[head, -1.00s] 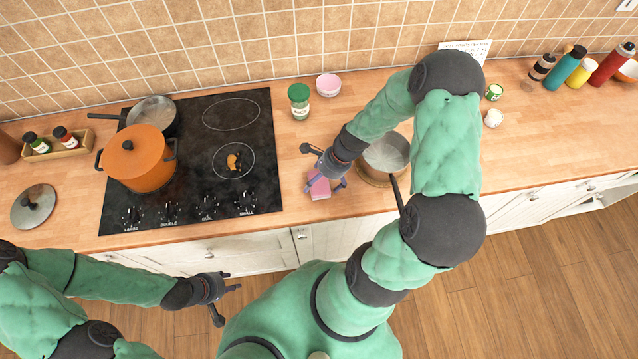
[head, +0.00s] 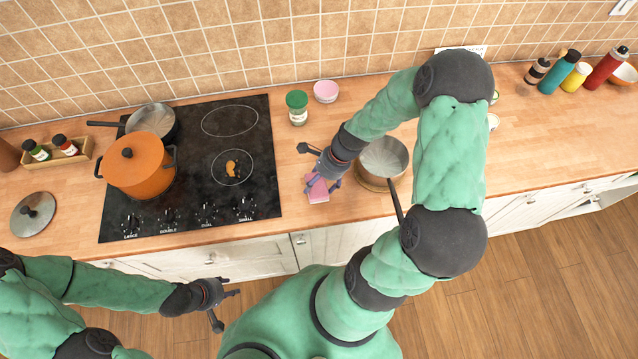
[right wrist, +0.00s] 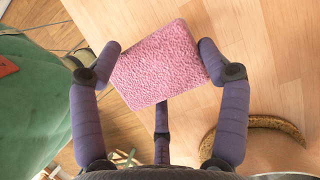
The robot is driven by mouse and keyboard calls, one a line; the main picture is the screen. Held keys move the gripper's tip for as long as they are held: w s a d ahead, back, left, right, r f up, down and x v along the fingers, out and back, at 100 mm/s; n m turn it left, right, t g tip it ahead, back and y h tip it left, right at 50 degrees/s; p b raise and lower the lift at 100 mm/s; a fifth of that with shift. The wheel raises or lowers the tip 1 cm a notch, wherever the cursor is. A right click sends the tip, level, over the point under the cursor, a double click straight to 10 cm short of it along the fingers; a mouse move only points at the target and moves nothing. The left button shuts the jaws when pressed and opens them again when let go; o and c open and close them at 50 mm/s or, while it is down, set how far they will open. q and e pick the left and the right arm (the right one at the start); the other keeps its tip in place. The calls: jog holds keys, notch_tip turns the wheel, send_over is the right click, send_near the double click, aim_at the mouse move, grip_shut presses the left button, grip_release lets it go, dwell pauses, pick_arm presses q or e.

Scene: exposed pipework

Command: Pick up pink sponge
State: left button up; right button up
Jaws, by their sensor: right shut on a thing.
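The pink sponge (head: 317,191) is at the front of the wooden counter, between the black stove and the saucepan. In the right wrist view, the sponge (right wrist: 160,65) fills the space between the fingertips and sits slightly tilted. My right gripper (right wrist: 160,62) is shut on it, with fingers at its left and right sides and a third finger below it. In the head view, my right gripper (head: 323,181) partly covers the sponge. I cannot tell whether the sponge is clear of the counter. My left gripper (head: 231,310) is open and empty, in front of the counter.
The saucepan (head: 384,157) stands close to the right of my right gripper, its handle pointing forward. A green-lidded jar (head: 297,106) and a pink bowl (head: 326,91) stand behind. The stove (head: 245,200) with an orange pot (head: 140,172) is on the left.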

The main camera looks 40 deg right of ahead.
jog(key=s+a+r, duration=0.1)
jog(key=r, duration=0.1)
jog(key=s+a+r+p, duration=0.1)
jog(key=s+a+r, duration=0.1)
jog(key=r, duration=0.1)
jog(key=shift+s+a+r, duration=0.1)
jog(key=shift+a+r, duration=0.1)
jog(key=shift+r, duration=0.15)
jog(key=s+a+r, duration=0.1)
jog(key=s+a, duration=0.1)
jog(key=s+a+r+p, duration=0.1)
jog(key=s+a, duration=0.1)
jog(key=s+a+r+p, duration=0.1)
jog(key=s+a, duration=0.1)
jog(key=shift+s+a+r, duration=0.15)
jog(key=shift+a+r, duration=0.15)
jog(key=shift+r, duration=0.1)
